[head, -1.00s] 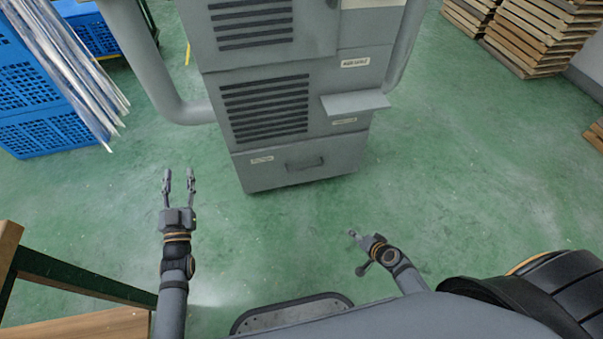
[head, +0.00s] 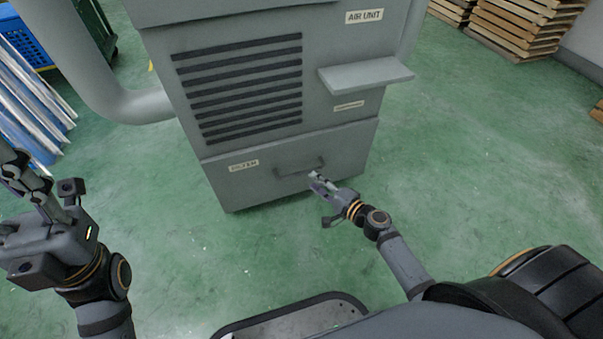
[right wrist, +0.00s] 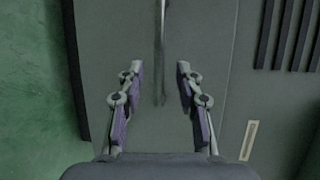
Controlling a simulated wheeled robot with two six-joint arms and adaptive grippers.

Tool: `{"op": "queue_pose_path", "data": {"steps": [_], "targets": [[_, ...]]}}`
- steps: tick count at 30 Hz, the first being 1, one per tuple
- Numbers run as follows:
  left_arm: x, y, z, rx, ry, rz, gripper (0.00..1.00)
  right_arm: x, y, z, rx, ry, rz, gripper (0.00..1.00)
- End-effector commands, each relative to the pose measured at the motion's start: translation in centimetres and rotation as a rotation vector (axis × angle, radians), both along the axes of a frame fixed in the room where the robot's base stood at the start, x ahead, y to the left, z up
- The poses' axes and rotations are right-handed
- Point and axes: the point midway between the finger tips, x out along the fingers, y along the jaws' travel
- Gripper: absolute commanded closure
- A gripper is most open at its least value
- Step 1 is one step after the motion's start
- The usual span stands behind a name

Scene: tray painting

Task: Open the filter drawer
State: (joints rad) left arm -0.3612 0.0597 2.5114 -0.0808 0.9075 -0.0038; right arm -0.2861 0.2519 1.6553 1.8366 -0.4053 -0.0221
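The filter drawer (head: 345,148) is the grey bottom panel of the cabinet, with a FILTER label (head: 243,165) at its left. Its front looks flush with the cabinet. A bar handle (head: 290,168) sits at its middle. My right gripper (head: 316,180) is at the right part of the handle. In the right wrist view, the right gripper (right wrist: 160,68) is open, and the handle (right wrist: 161,40) runs upright in the picture between its fingers, with gaps on both sides; contact does not show. My left gripper (head: 18,168) is at the left edge, its fingertips partly cut off, away from the cabinet.
The grey cabinet (head: 320,120) has a vent grille and a jutting shelf (head: 366,74) above the drawer. A thick pipe (head: 100,85) bends into its left side. Green floor (head: 480,190) is clear in front and right. Wooden boards (head: 520,25) are stacked at the back right.

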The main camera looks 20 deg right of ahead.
Motion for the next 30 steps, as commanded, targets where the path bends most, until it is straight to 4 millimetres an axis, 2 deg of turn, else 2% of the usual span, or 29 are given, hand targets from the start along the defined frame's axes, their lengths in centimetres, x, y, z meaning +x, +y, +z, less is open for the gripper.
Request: {"op": "queue_pose_path", "data": {"steps": [3, 9, 14, 21, 29, 30], "targets": [[0.0, 0.0, -0.4, 0.001, 0.001, 0.001, 0.6, 2.5, 1.2, -0.5, 0.003, -0.003, -0.001, 0.64], [0.1, -0.1, -1.0, 0.005, 0.004, 0.003, 0.6, 5.5, 2.5, -1.3, 0.001, 0.0, 0.0, 0.64], [0.1, -0.1, -1.1, 0.006, 0.004, 0.004, 0.6, 6.4, 3.0, -1.4, -0.001, 0.001, 0.001, 0.64], [0.1, -0.1, -1.1, 0.006, 0.005, 0.004, 0.6, 6.5, 3.0, -1.4, -0.001, 0.0, 0.0, 0.64], [0.1, -0.1, -1.1, 0.006, 0.005, 0.004, 0.6, 6.5, 3.0, -1.4, -0.001, 0.0, 0.0, 0.98], [0.1, -0.1, -1.1, 0.006, 0.005, 0.004, 0.6, 6.5, 3.0, -1.4, -0.001, 0.0, 0.0, 1.0]]}}
